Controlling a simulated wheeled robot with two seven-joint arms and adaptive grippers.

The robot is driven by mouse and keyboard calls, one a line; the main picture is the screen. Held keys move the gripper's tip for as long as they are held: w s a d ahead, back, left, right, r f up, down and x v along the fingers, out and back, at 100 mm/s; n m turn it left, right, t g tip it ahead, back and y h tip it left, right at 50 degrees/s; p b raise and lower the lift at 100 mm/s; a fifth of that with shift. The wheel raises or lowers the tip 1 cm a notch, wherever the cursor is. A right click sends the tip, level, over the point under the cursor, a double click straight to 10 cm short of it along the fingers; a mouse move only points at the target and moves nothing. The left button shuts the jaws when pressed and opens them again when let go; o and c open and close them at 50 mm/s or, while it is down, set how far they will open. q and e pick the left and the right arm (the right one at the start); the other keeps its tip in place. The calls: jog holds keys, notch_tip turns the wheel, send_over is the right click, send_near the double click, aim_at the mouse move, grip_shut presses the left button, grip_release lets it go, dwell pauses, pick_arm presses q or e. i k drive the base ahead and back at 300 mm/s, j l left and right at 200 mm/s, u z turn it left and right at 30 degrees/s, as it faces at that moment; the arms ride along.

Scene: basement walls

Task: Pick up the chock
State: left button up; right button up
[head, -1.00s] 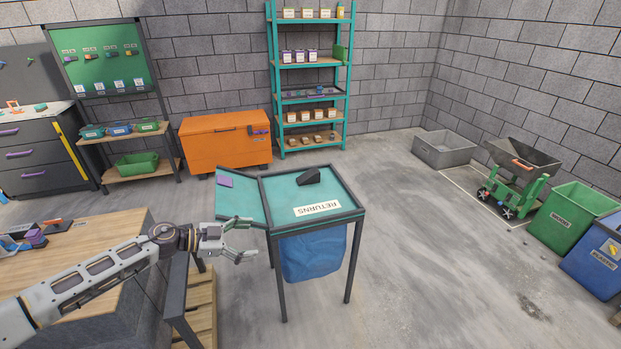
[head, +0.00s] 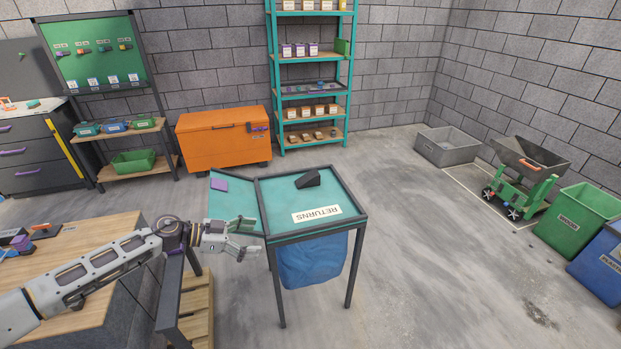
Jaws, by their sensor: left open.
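The chock is a small black wedge (head: 308,179) lying on the green top of the returns table (head: 345,208), near its back edge. My left gripper (head: 254,238) is open and empty. In the picture it is at the table's front left corner, to the lower left of the chock and well apart from it. My right gripper is not in view.
A flat purple piece (head: 219,185) lies on the table's left wing. A white RETURNS label (head: 316,214) is on the top, and a blue bag (head: 312,262) hangs below. A wooden workbench (head: 100,235) stands at left.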

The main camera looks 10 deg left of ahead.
aim_at(312, 179)
jog(key=i, duration=1.7)
